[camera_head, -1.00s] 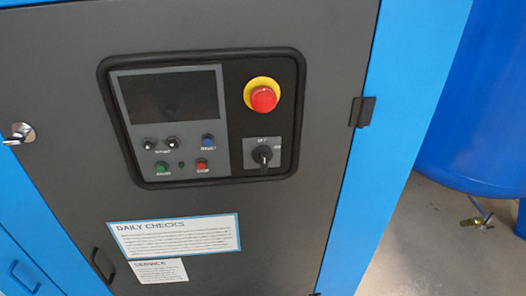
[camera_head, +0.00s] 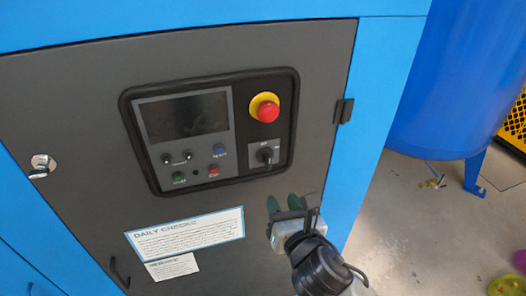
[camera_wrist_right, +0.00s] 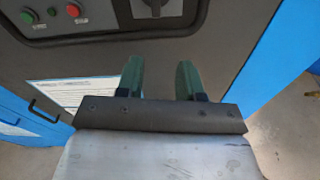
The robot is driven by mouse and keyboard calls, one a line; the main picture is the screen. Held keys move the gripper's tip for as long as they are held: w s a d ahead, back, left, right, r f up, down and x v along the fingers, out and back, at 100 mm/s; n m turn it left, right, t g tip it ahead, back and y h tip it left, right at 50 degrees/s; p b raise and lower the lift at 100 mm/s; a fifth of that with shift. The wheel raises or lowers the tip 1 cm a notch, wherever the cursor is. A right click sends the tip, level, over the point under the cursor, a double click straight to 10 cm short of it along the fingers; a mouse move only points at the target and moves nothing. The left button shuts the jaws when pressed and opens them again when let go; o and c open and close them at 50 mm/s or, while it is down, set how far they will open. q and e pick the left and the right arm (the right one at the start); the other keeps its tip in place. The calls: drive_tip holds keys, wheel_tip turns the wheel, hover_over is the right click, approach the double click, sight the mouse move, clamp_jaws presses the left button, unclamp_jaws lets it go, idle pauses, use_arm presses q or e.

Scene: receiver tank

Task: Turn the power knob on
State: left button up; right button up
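The power knob (camera_head: 265,155) is a black rotary handle on a light grey square plate, at the lower right of the control panel (camera_head: 183,187) in the head view. Its handle points roughly downward. In the right wrist view the knob (camera_wrist_right: 155,8) is at the top edge, partly cut off. My right gripper (camera_head: 285,203) is just below the panel, a little below and right of the knob, apart from it. Its two green fingers (camera_wrist_right: 160,80) are spread with nothing between them. My left gripper is not in view.
A red emergency stop (camera_head: 265,108) on a yellow ring sits above the knob. Small buttons and a dark screen (camera_head: 186,117) are to its left. A black hinge (camera_head: 344,111) sticks out at the door's right edge. A blue tank (camera_head: 450,80) stands at right, with open floor below.

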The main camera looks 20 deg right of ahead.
drive_tip(key=n+t, duration=0.1)
drive_tip(key=n, duration=0.1)
approach(270, 158)
drive_tip(key=w+b, duration=0.1)
drive_tip(key=w, duration=0.8)
drive_tip(key=shift+a+f, duration=0.1)
drive_tip(key=shift+a, duration=0.05)
drive_tip(key=shift+w, duration=0.55)
clamp_jaws()
